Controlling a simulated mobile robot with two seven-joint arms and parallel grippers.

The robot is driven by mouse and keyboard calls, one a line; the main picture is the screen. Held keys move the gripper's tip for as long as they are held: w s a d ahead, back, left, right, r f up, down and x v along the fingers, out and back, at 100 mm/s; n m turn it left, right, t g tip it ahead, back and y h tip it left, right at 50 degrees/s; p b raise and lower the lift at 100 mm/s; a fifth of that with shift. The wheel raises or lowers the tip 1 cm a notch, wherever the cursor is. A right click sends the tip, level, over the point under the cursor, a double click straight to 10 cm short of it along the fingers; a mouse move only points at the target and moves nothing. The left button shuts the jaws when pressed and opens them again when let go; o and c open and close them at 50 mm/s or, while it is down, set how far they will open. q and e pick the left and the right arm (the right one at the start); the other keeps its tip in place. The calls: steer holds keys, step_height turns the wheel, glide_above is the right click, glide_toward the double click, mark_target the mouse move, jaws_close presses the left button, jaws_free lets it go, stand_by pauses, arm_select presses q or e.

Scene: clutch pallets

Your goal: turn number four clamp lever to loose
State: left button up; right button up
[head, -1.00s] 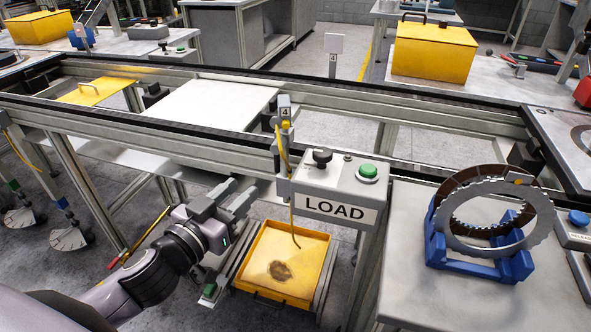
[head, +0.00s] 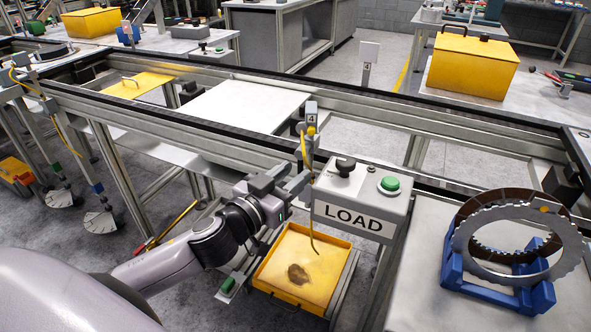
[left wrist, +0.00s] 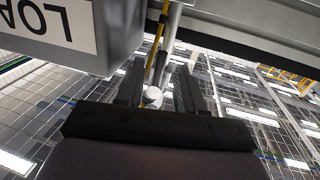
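A yellow cord (head: 304,152) hangs from there beside the LOAD box. My left gripper (head: 287,182) is just left of this post, below the rail. In the left wrist view its two dark fingers stand apart (left wrist: 160,88). A pale rod with a round end (left wrist: 152,95) shows between them, with the yellow cord (left wrist: 157,40) beside it. I cannot tell whether the fingers touch the rod, or whether it is the clamp lever. My right gripper is out of view.
The grey LOAD box (head: 362,196), with a black knob and green button, is close right of the gripper. A yellow tray (head: 335,262) lies below. A blue stand (head: 480,287) holds toothed rings at right. The rail (head: 400,130) runs above the gripper.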

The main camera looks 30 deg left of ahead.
arm_select(q)
steer(key=shift+w+d, duration=0.15)
steer(key=shift+w, duration=0.65)
jaws_close()
